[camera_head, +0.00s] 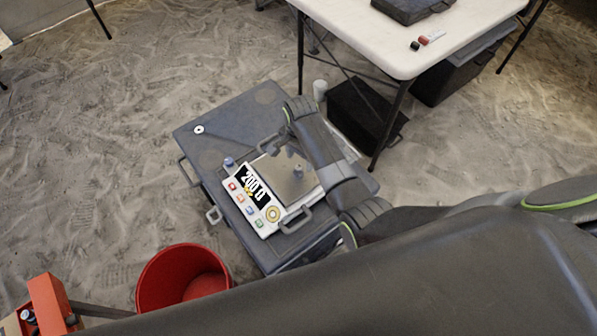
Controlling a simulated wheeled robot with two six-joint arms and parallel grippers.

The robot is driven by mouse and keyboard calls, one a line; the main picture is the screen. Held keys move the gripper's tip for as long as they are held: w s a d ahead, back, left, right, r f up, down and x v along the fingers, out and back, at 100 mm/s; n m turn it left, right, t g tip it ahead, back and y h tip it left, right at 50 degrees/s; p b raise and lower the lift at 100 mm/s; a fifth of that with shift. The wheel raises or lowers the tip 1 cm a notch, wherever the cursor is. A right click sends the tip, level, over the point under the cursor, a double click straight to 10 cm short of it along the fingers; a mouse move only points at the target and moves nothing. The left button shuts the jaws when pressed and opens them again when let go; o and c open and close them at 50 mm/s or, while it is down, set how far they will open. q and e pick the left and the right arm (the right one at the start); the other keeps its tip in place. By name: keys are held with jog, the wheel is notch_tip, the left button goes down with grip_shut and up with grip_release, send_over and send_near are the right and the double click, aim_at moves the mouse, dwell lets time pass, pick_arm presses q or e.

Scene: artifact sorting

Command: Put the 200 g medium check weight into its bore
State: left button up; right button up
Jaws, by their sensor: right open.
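A small grey metal weight (298,171) stands upright on the steel pan (284,184) of a white scale. The scale's dark display (251,187) reads about 200. A second small grey-blue knobbed piece (229,162) shows at the scale's upper left corner; I cannot tell whether it is a weight in a bore. My right gripper (272,146) is open and empty, above the far edge of the scale, up and left of the weight and apart from it. My right forearm crosses just right of the pan. No bore can be made out clearly. My left gripper is out of view.
The scale rests on a large grey case (186,137) with a white ring (199,129) on its lid. A red bucket (168,268) stands at lower left, beside an orange box (46,302). A white table (405,45) and black bins (358,115) stand upper right. Sandy ground is open at left.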

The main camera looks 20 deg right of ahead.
jog(key=f+b, duration=0.1)
jog(key=f, duration=0.4)
jog(key=shift+a, duration=0.2)
jog(key=shift+f, duration=0.25)
jog(key=shift+c, duration=0.4)
jog(key=shift+c, duration=1.1)
grip_shut()
notch_tip(320, 180, up, 10)
jog(key=shift+r+p, duration=0.15)
jog(key=shift+p, duration=1.1)
notch_tip(320, 180, up, 4)
jog(key=p, duration=0.4)
send_over(299, 167)
jog(key=shift+w+r+p, duration=0.1)
jog(key=shift+r+p, duration=0.4)
jog(key=shift+r, duration=0.1)
